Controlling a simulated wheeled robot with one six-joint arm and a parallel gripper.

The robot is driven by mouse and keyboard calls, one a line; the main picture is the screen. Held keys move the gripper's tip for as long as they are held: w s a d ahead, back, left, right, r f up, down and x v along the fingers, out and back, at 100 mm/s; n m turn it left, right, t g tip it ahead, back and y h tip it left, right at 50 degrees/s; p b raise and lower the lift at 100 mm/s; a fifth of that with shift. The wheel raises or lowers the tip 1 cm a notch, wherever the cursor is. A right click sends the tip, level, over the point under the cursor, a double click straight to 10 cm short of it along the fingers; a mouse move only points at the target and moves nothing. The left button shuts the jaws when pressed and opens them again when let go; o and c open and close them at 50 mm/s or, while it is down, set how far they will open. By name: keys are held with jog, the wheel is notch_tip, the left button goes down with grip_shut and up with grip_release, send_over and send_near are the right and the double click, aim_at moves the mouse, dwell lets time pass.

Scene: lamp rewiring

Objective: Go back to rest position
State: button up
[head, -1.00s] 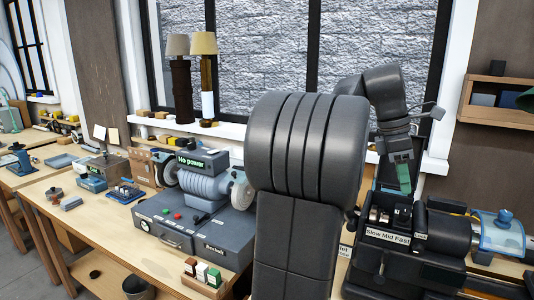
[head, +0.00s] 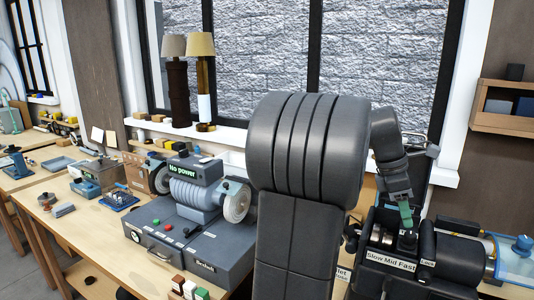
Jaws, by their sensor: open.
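My gripper (head: 406,220) hangs at the end of my arm on the right side of the head view. It points down, just above the top of a dark machine with a "Slow Mid Fast" label (head: 390,262). A green part shows at its end. The fingertips are small and partly lost against the dark machine; I see nothing held between them. I cannot tell whether they touch the machine. My large dark arm links fill the middle of the view and hide part of the bench and of the machine's left side.
A grinder marked "No power" (head: 196,192) stands on a grey toolbox (head: 185,240) left of my arm. Two lamps (head: 200,45) stand on the windowsill behind. A wall shelf (head: 500,122) is at right. Small blocks (head: 190,290) lie at the bench's front.

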aim_at(410, 234)
jog(key=x, duration=0.5)
jog(key=shift+s+f+p, duration=0.15)
jog(key=shift+s+p, duration=0.05)
jog(key=shift+p, duration=0.1)
jog(key=shift+d+f+m, duration=0.15)
jog(key=shift+f+m, duration=0.1)
jog(key=shift+m, duration=0.25)
jog(key=m+g, duration=0.1)
jog(key=m, duration=0.1)
jog(key=shift+w+m+y, duration=0.15)
jog(key=shift+m+y, duration=0.15)
jog(key=shift+y, duration=0.1)
jog(key=m, duration=0.2)
jog(key=m+g+y, duration=0.1)
jog(key=m, duration=0.2)
jog(key=shift+w+g, duration=0.1)
jog(key=shift+g, duration=0.2)
jog(key=shift+r, duration=0.1)
